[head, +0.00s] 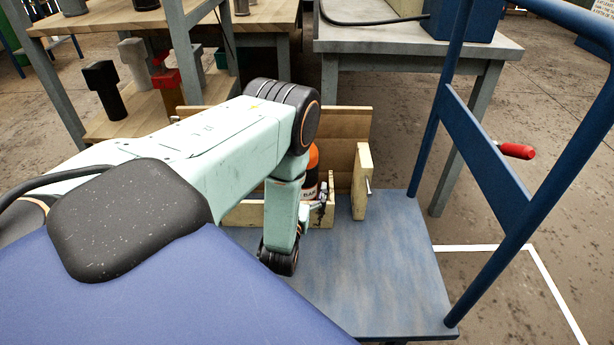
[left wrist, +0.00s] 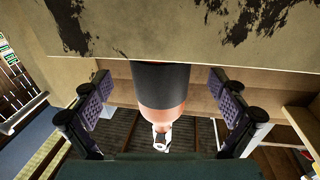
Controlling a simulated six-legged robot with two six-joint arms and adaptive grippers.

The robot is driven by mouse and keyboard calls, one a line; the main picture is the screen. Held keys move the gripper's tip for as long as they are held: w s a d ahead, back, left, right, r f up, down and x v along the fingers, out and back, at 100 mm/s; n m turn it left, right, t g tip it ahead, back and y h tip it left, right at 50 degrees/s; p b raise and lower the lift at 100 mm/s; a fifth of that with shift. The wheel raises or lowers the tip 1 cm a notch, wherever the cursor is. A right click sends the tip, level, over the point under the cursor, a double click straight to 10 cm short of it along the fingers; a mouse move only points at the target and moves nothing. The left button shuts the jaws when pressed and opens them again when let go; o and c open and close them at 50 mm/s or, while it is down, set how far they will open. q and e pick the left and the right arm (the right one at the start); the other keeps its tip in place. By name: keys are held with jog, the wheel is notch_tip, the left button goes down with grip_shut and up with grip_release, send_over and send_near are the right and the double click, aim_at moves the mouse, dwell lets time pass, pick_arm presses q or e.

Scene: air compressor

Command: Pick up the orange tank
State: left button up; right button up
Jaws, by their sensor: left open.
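The orange tank (head: 312,158) stands in a wooden crate (head: 345,125) on a blue cart. It has a black band with white lettering, and my left arm hides part of it. In the left wrist view the tank (left wrist: 162,95) shows its black band, orange shoulder and a small white fitting. My left gripper (head: 318,198) is beside the tank, partly hidden by its own wrist. In the left wrist view its open fingers (left wrist: 160,92) stand on both sides of the tank, with a visible gap on each side. My right gripper is not in view.
The cart's blue deck (head: 385,270) is clear to the right of the crate. Its tubular handle (head: 500,170) rises at the right. A grey table (head: 400,38) stands behind. A wooden shelf (head: 105,125) at the left holds several dark, grey and red parts.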

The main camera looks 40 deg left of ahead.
pick_arm(q)
jog(key=b+x, duration=0.1)
jog(key=x, duration=0.3)
jog(key=shift+w+a+b, duration=0.15)
jog(key=shift+b, duration=0.25)
jog(key=shift+r, duration=0.1)
jog(key=c, duration=1.9)
jog(key=shift+w+r, duration=0.1)
jog(key=shift+c, duration=0.2)
